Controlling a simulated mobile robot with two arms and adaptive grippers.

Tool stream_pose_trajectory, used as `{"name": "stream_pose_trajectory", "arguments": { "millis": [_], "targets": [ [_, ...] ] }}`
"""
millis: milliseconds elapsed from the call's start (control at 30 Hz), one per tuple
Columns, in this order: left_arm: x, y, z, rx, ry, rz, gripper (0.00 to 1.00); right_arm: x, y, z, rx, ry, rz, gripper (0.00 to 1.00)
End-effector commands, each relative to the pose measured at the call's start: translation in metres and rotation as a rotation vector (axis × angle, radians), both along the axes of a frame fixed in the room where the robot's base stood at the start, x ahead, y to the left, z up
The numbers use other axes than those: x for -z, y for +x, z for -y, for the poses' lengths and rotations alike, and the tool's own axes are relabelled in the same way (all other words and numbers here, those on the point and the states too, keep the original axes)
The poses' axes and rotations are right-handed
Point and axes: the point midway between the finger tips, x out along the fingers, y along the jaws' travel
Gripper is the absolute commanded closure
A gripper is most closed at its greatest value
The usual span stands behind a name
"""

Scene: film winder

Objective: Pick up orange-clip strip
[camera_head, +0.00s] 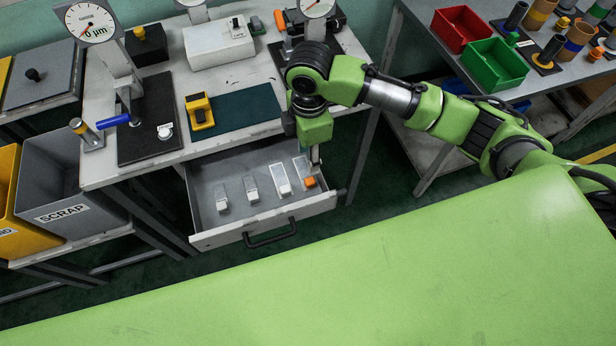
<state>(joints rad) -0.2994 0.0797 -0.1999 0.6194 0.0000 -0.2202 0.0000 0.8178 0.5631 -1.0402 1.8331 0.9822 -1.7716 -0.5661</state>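The orange-clip strip (301,166) lies in the open drawer (232,239) at its right end, a pale strip with an orange clip (309,182) at its near end. Several similar strips with white clips (279,179) lie in a row to its left. My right gripper (315,163) points down over the drawer's right end, right by the orange-clip strip and partly in front of it. The fingers are small and partly hidden by the arm, so I cannot tell whether they are open or touch the strip. My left gripper is not in view.
The workbench (165,163) above the drawer holds dial gauges (92,24), a yellow block (199,111) and a dark green mat (236,112). A grey scrap bin (60,190) stands left. Red (462,28) and green (492,66) bins stand on the right bench.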

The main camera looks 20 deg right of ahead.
Motion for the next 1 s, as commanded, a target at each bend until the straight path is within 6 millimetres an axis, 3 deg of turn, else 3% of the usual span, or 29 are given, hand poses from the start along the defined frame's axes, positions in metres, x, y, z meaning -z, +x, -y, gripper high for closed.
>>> {"name": "stream_pose_trajectory", "arguments": {
  "millis": [400, 667, 1000],
  "targets": [
    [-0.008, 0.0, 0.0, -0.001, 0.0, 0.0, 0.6, 0.07, 0.0, 0.002, -0.001, -0.005, -0.006, 0.64],
    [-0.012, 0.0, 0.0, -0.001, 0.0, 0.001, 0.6, 0.089, 0.001, 0.003, -0.001, -0.004, -0.004, 0.64],
    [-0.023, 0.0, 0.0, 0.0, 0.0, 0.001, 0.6, 0.133, 0.003, 0.006, -0.003, -0.004, -0.002, 0.64]
  ]
}}
